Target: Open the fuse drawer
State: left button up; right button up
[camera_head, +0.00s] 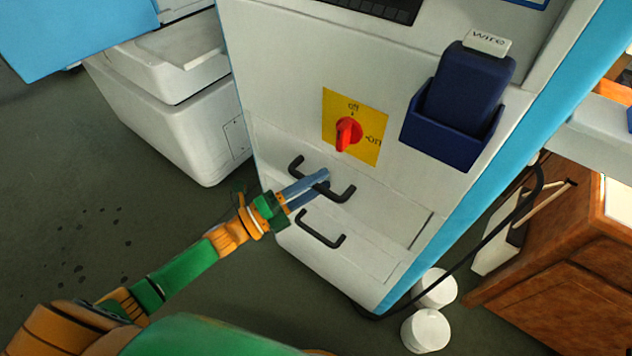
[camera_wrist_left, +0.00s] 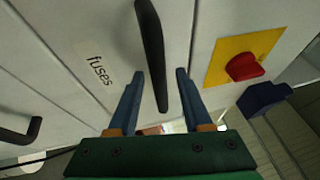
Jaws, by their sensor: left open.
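The fuse drawer (camera_head: 385,213) is a pale panel low on the white machine, looking shut and flush. Its black bar handle (camera_head: 342,193) also shows in the left wrist view (camera_wrist_left: 152,40), beside a printed "fuses" label (camera_wrist_left: 97,68). My left gripper (camera_head: 321,181) is open at this handle. In the left wrist view its two blue fingers (camera_wrist_left: 160,75) stand one on each side of the bar, with gaps visible. The gripper covers part of the handle in the head view. My right gripper is not in view.
A second black handle (camera_head: 321,230) sits below on the machine (camera_head: 290,90). A red rotary switch (camera_head: 347,133) on a yellow plate and a dark blue holder (camera_head: 440,138) are above. White spools (camera_head: 427,330) stand on the floor at right.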

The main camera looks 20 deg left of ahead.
pick_arm(q)
grip_shut()
dwell(1.3)
